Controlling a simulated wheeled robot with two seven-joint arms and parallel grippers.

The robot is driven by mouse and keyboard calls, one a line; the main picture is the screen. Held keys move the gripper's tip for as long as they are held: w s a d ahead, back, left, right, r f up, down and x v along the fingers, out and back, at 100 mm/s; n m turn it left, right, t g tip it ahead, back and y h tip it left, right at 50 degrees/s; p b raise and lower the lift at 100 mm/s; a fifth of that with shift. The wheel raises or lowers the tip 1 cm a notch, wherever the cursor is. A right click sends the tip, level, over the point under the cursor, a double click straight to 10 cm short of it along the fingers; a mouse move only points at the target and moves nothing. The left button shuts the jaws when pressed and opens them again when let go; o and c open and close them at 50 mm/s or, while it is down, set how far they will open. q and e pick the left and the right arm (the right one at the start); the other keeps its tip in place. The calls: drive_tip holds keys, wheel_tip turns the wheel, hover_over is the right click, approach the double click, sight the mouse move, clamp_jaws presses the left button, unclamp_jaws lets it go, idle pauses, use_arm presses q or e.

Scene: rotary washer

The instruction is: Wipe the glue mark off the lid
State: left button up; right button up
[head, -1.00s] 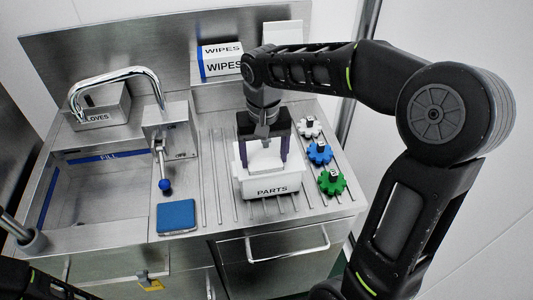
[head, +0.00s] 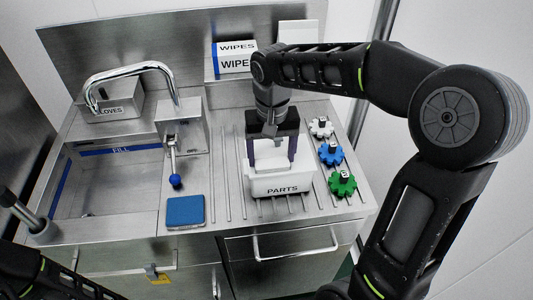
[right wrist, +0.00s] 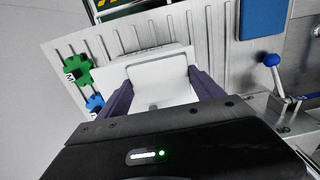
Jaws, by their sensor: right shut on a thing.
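My right gripper (head: 272,150) points down over the white PARTS bin (head: 282,188). Its purple fingers are shut on a white piece (head: 270,146), which also shows between the fingers in the right wrist view (right wrist: 160,82). It may be the lid, but I cannot tell for sure; its lower part is hidden. A small grey patch shows on it near the gripper; I cannot tell whether that is the glue mark. A blue pad (head: 185,211) lies flat on the counter left of the bin.
White, blue (head: 331,153) and green (head: 342,184) gears stand right of the bin. A sink with a faucet (head: 130,70) and a blue-knobbed lever (head: 175,180) is at left. The WIPES box (head: 235,62) and GLOVES box (head: 118,106) stand behind. Ribbed counter between pad and bin is clear.

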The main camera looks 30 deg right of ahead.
sight(297, 160)
drive_tip(key=shift+s+d+f, duration=0.15)
drive_tip(key=shift+s+d, duration=0.15)
drive_tip(key=shift+d, duration=0.25)
drive_tip(key=shift+d, duration=0.1)
drive_tip(key=shift+s+d, duration=0.25)
drive_tip(key=shift+d, duration=0.4)
drive_tip(key=shift+s+d, duration=0.2)
drive_tip(key=shift+d, duration=0.4)
drive_tip(key=shift+s+d+r, duration=0.1)
drive_tip(key=shift+s+d, duration=0.1)
drive_tip(key=shift+d, duration=0.4)
drive_tip(key=shift+s+d+r, duration=0.1)
drive_tip(key=shift+s+d, duration=0.05)
drive_tip(key=shift+d, duration=0.4)
wheel_tip(297, 160, up, 8)
drive_tip(key=p, duration=0.6)
drive_tip(key=shift+p, duration=0.3)
drive_tip(key=shift+f, duration=0.1)
